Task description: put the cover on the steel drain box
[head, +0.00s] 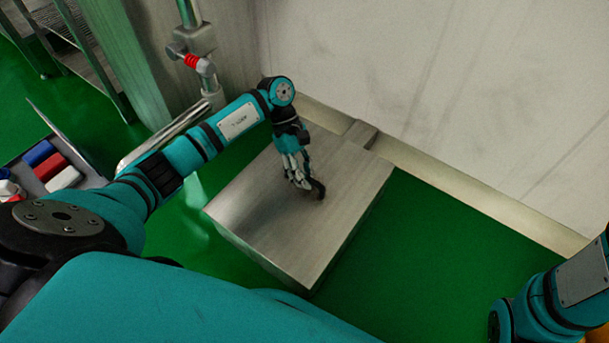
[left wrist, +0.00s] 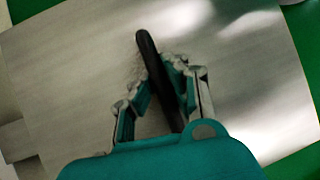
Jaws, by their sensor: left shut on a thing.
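The cover (head: 265,190) is a flat grey steel plate with a black handle (head: 320,189) near its middle. It lies over the steel drain box (head: 262,257), roughly lined up with it; whether it is fully seated I cannot tell. My left gripper (head: 307,183) comes down from above and is shut on the handle. In the left wrist view the handle (left wrist: 146,45) runs between the two fingers of the gripper (left wrist: 158,72), above the cover's plate (left wrist: 70,70). The inside of the box is hidden. My right gripper is out of view.
A pale wall panel (head: 450,90) rises behind the box, with a short grey pipe or channel (head: 361,134) between. A vertical pipe with a red-marked valve (head: 191,62) stands behind my left arm. A tray with coloured blocks (head: 48,172) is at left. Green floor (head: 430,235) is clear at right.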

